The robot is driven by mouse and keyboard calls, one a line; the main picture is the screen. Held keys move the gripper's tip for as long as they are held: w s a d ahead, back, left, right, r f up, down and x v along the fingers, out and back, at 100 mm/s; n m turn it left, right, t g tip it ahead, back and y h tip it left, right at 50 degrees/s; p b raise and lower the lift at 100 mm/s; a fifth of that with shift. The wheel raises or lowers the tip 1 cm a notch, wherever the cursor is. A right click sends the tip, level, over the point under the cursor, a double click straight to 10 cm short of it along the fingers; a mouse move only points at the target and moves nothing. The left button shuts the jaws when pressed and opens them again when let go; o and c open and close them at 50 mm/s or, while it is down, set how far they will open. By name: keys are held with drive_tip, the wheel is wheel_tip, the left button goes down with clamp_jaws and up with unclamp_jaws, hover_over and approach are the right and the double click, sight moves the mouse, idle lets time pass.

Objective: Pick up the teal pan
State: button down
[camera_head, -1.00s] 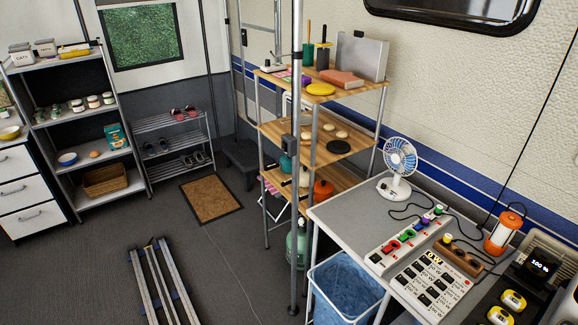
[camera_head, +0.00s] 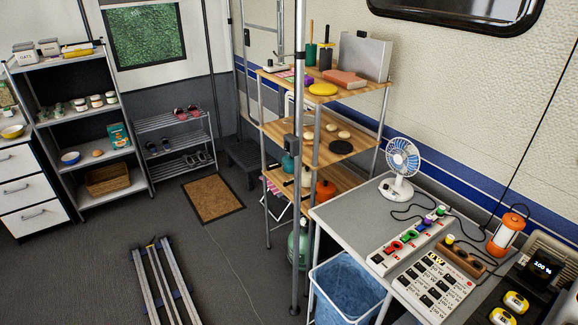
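A small teal object (camera_head: 288,163) shows at the left side of the wooden shelf rack, between the middle and lower boards. A rack post and the grey pole hide part of it. It is too small to tell for sure whether it is the teal pan. My gripper is not in view.
A grey table (camera_head: 345,212) and blue bin (camera_head: 346,290) are at right. Floor rails (camera_head: 162,280) lie at left.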

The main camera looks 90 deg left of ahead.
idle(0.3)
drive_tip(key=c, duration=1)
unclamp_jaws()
